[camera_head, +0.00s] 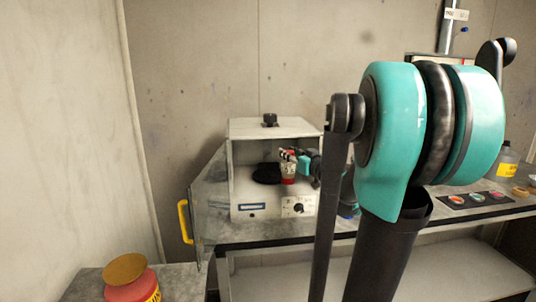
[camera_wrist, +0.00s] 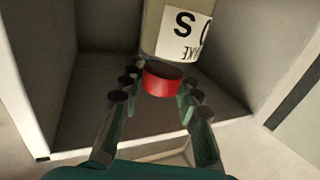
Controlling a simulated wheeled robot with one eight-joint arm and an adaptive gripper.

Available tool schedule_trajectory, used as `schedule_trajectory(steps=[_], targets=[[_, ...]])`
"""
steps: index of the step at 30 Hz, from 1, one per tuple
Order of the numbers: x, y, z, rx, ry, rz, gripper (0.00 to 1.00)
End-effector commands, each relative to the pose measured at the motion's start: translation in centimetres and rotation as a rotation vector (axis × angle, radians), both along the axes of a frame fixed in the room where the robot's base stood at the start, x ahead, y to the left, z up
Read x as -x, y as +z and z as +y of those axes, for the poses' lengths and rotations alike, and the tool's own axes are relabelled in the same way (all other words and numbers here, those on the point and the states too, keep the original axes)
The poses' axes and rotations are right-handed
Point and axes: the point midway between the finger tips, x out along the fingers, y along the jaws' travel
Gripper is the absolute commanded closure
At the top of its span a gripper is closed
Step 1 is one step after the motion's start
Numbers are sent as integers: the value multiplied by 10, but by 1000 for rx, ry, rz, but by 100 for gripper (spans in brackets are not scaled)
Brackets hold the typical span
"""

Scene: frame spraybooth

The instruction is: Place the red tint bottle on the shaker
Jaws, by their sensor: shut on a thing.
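The shaker (camera_head: 244,190) is a pale box with an open front, standing on the bench; a black round pad (camera_head: 266,174) lies inside it. My gripper (camera_head: 298,160) reaches into the opening from the right and is shut on the red tint bottle (camera_head: 288,180). The bottle shows red low down and pale above, at the right side of the pad; whether it touches the pad I cannot tell. In the wrist view the bottle's pale body (camera_wrist: 170,30) with a lettered label and its red band (camera_wrist: 162,80) show between my gripper's fingers (camera_wrist: 158,94).
The shaker's door with a yellow handle (camera_head: 184,221) hangs open to the left. A red pot (camera_head: 132,288) with a tan lid stands at front left. Color samples (camera_head: 478,198) and a yellow-labelled bottle (camera_head: 504,162) stand right. My arm hides part of the bench.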

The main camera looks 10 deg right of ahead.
Motion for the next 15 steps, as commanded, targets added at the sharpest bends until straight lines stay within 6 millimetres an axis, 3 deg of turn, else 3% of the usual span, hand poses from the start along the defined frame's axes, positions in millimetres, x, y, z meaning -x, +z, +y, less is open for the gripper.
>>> schedule_trajectory(steps=[9, 15], targets=[[-70, 0, 30, 0, 2, 0, 100], [-89, 0, 37, 0, 0, 0, 100]])
